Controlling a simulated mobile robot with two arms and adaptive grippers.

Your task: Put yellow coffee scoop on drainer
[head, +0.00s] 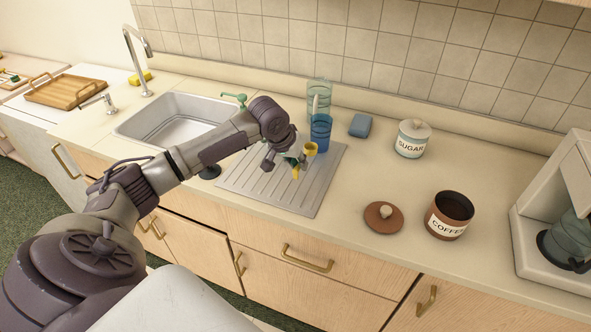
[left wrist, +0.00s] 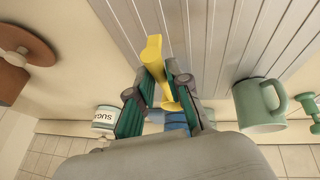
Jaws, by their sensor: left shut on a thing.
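The yellow coffee scoop (head: 310,149) is in my left gripper (head: 297,163), which is shut on it over the ridged metal drainer (head: 318,190). In the left wrist view the scoop (left wrist: 153,55) sits between the two green-padded fingers (left wrist: 155,82), with the drainer (left wrist: 215,40) behind it. The head view does not clearly show whether the scoop touches the drainer. My right gripper is not in view.
A blue cup (head: 320,133) and a pale green glass vessel (head: 319,94) stand at the drainer's back edge. A green mug (left wrist: 258,105) shows in the left wrist view. The sink (head: 160,122) lies left; an open coffee jar (head: 449,216), lid (head: 384,218) and sugar jar (head: 412,140) stand right.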

